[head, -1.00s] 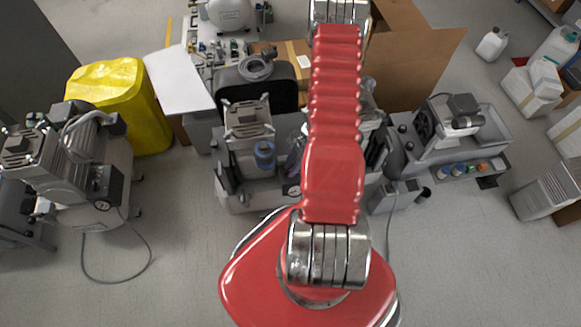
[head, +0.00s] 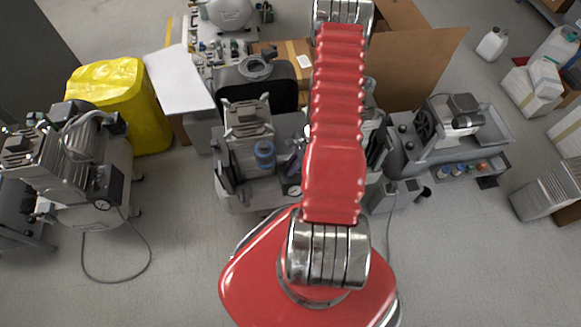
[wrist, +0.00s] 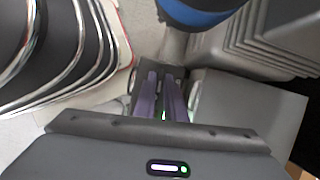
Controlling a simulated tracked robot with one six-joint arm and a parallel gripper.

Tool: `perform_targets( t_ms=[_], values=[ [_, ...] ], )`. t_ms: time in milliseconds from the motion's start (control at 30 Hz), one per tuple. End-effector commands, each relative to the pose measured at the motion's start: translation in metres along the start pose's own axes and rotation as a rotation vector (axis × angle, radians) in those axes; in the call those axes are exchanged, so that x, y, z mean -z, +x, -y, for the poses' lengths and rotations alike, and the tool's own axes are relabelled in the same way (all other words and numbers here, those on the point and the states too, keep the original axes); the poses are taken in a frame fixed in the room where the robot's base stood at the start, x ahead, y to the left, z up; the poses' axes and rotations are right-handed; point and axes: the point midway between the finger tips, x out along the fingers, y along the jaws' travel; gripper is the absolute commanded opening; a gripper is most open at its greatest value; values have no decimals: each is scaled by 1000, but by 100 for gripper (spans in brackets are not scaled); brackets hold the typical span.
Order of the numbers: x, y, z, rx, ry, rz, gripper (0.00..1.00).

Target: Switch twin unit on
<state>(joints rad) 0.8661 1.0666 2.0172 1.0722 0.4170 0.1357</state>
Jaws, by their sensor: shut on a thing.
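The twin unit, as far as I can tell, is the grey compressor (head: 236,190) in the middle of the head view, partly behind my red arm. It carries a blue-banded jar (head: 264,156) and a round gauge (head: 292,190). A grey box-like face (wrist: 250,108) lies just to the right. The switch's position cannot be made out.
One more (head: 455,130) is at right. Cardboard (head: 410,60) stands behind. In the wrist view, ribbed housings crowd both sides. The floor in front is mostly clear, with a loose cable (head: 112,280) at left.

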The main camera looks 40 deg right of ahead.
Motion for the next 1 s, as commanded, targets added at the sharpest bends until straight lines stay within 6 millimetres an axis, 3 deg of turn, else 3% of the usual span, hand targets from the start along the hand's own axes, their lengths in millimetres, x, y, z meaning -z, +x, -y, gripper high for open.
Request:
perform_targets(
  t_ms=[300, 667, 700, 933, 1000],
  values=[
    [-1, -2, 4, 51, 103, 1, 0],
    [-1, -2, 5, 56, 112, 1, 0],
    [-1, -2, 5, 56, 112, 1, 13],
    [0, -1, 2, 52, 112, 0, 29],
    [0, -1, 2, 51, 113, 0, 29]
  ],
)
